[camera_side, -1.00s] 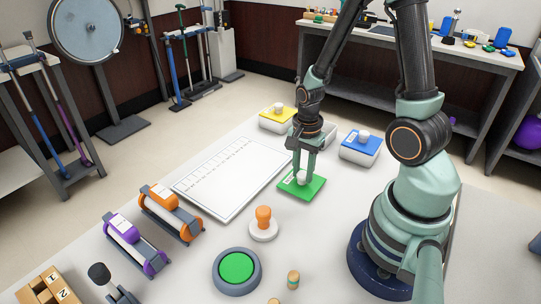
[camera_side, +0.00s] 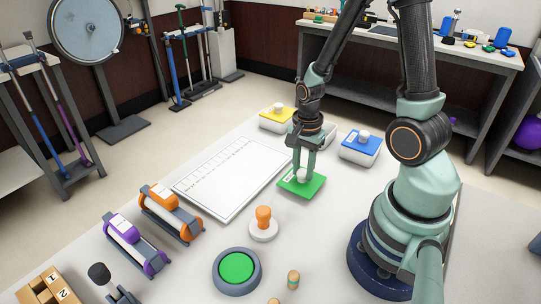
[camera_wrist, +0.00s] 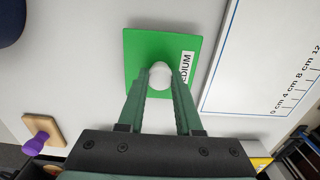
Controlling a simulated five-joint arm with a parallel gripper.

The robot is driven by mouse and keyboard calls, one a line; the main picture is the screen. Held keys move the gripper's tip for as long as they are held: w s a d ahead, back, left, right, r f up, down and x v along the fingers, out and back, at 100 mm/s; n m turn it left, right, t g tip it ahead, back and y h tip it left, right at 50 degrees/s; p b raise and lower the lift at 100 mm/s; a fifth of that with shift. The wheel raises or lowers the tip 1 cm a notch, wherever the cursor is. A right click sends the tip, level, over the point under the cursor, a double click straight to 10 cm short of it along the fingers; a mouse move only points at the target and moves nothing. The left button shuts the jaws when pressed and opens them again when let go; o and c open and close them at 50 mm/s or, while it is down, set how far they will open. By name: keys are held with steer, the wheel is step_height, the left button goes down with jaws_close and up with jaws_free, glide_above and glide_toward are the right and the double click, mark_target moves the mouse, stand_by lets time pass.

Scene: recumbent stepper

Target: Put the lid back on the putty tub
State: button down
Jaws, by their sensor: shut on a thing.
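The green square lid (camera_side: 312,189) has a white round knob (camera_wrist: 160,76) and a white label reading "…EDIUM" in the wrist view. My gripper (camera_side: 303,176) points down and its fingers are closed around the knob. The lid is at or just above the table; the gap is hard to judge. A pale tub (camera_side: 331,134) shows partly behind my gripper, between two lidded tubs. Most of it is hidden, and no lid shows on it.
A yellow-lidded tub (camera_side: 277,119) and a blue-lidded tub (camera_side: 360,148) stand on either side at the table's back. A white measuring board (camera_side: 226,181) lies left of the lid. An orange-knobbed piece (camera_side: 264,226) and a green button (camera_side: 237,268) are nearer the front.

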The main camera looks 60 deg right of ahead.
steer(key=shift+r, duration=0.25)
steer(key=shift+r, duration=0.35)
steer(key=shift+r, duration=0.15)
steer(key=shift+r, duration=2.45)
steer(key=w+d+r, duration=0.2)
steer(key=w+d, duration=0.1)
steer(key=d, duration=0.8)
steer(key=w+d+r, duration=0.2)
steer(key=w+d, duration=0.2)
steer(key=d, duration=0.7)
steer(key=shift+r, duration=0.3)
steer(key=shift+f, duration=0.1)
